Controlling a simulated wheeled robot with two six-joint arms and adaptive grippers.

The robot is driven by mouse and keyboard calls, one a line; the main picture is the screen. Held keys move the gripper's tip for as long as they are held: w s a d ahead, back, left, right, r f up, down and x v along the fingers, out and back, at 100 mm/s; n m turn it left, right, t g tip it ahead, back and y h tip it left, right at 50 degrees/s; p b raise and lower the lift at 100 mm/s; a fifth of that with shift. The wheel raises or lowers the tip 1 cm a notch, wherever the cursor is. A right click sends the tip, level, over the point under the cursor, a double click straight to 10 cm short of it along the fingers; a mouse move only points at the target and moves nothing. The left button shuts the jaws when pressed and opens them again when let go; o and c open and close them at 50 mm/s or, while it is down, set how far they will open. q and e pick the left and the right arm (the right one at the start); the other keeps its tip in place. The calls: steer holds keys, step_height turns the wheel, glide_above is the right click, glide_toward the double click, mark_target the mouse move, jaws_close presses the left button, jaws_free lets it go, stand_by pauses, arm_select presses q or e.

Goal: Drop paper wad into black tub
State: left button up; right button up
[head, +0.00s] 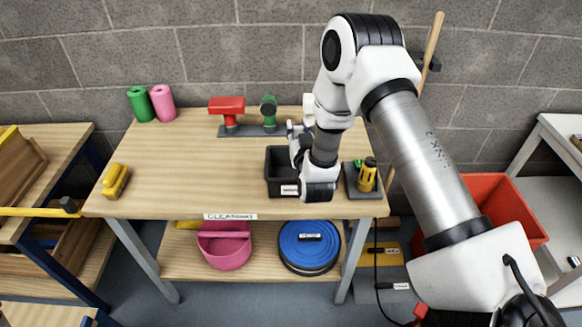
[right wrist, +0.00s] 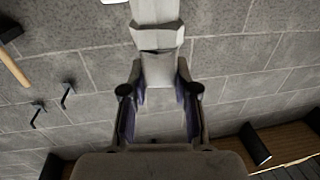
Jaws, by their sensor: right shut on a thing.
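The black tub (head: 273,184) stands near the front right of the wooden table, with a white label on its front. My right arm hides its right part. My right gripper (head: 294,129) is over the tub's back part, pointing toward the wall. In the right wrist view its fingers (right wrist: 159,68) are shut on a pale whitish thing (right wrist: 158,72), too unclear to tell if it is the paper wad. No other paper wad shows. My left gripper is not in view.
Green (head: 141,104) and pink rolls (head: 162,103) stand at the back left. A rack (head: 243,131) holds red and green items behind the tub. A yellow brush (head: 115,181) lies front left. A dark tray (head: 359,190) with a yellow item stands right. The table's left middle is clear.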

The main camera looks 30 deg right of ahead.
steer(key=shift+s+a+f+b, duration=0.15)
steer(key=shift+s+f+b, duration=0.15)
steer(key=shift+f+b, duration=0.15)
steer(key=shift+s+a+f+b, duration=0.15)
steer(key=shift+s+f+b, duration=0.15)
steer(key=shift+f, duration=0.25)
steer(key=f, duration=0.1)
steer(key=f+b, duration=0.1)
steer(key=f, duration=0.1)
steer(key=shift+w+d+b, duration=0.2)
steer(key=shift+w+b, duration=0.1)
steer(key=shift+w, duration=0.1)
steer(key=shift+w+d+f, duration=0.1)
steer(key=shift+w+f, duration=0.05)
steer(key=shift+f, duration=0.1)
steer(key=shift+s+r, duration=0.3)
steer(key=shift+r, duration=0.05)
steer(key=o, duration=0.9)
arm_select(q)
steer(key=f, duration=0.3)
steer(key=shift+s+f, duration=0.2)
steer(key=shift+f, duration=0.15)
arm_select(e)
steer(key=shift+w+f, duration=0.15)
steer(key=v, duration=1.2)
